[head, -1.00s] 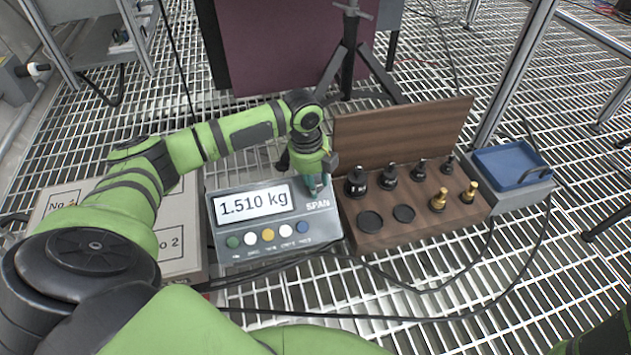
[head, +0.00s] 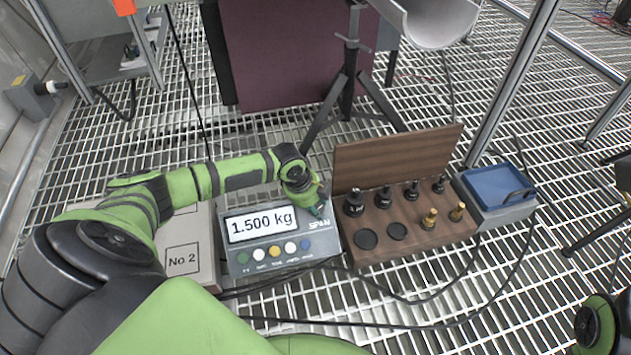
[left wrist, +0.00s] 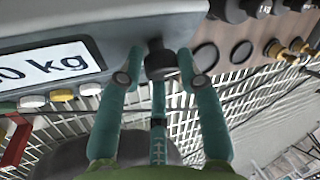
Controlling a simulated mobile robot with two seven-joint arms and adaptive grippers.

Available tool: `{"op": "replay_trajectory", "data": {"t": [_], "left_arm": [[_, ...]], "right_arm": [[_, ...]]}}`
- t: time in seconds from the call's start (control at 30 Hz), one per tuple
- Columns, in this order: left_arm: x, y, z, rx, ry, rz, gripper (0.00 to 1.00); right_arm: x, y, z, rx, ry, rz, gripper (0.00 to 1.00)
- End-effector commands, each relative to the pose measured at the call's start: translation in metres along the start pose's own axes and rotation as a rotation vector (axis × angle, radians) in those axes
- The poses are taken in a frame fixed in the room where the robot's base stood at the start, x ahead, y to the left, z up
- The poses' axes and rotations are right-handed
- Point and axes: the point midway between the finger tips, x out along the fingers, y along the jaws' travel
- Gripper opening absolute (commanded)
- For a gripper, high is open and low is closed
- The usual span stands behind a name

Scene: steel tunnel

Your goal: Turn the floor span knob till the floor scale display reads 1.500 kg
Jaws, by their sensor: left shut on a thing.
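The floor scale (head: 282,262) is a grey box on the grating, with its display (head: 260,224) reading 1.500 kg. In the left wrist view the display (left wrist: 45,67) is cut off at the left. The dark floor span knob (left wrist: 160,64) projects from the scale's front between my left fingers; my gripper hides it in the head view. My left gripper (head: 317,209) is shut on the knob beside the SPAN label, and its teal fingers show on either side of the knob in the left wrist view (left wrist: 160,72). My right gripper is not visible.
A wooden weight case (head: 425,240) with black and brass weights stands right of the scale, its lid up. A blue tray (head: 494,186) lies beyond it. A No. 2 box (head: 207,262) sits left. Cables (head: 400,322) cross the front grating. A tripod stand (head: 347,95) is behind.

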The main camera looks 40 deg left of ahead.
Motion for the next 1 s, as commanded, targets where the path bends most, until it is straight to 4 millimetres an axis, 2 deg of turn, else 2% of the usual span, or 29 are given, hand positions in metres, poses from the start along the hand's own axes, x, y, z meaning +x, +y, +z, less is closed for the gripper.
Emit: {"op": "replay_trajectory", "data": {"t": [0.03, 0.27, 0.3, 0.33, 0.77, 0.87, 1.0], "left_arm": [[0.001, -0.003, -0.01, 0.001, 0.021, -0.011, 0.03], [0.001, -0.004, -0.01, 0.002, 0.021, -0.013, 0.03], [0.001, -0.004, -0.01, 0.002, 0.021, -0.014, 0.44], [0.001, -0.004, -0.01, 0.003, 0.021, -0.014, 0.56], [0.0, -0.002, -0.004, 0.001, 0.009, -0.007, 0.56], [-0.006, -0.002, -0.003, 0.001, 0.007, -0.007, 0.56], [-0.029, -0.002, -0.003, 0.003, 0.006, -0.009, 0.56]], "right_arm": [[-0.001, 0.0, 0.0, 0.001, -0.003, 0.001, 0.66], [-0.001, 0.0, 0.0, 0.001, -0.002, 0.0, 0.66], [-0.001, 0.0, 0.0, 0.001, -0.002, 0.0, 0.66], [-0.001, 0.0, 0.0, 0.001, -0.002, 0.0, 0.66], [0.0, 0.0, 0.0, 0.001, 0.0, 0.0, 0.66], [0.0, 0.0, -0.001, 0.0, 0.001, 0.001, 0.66], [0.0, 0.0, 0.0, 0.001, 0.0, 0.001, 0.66]]}}
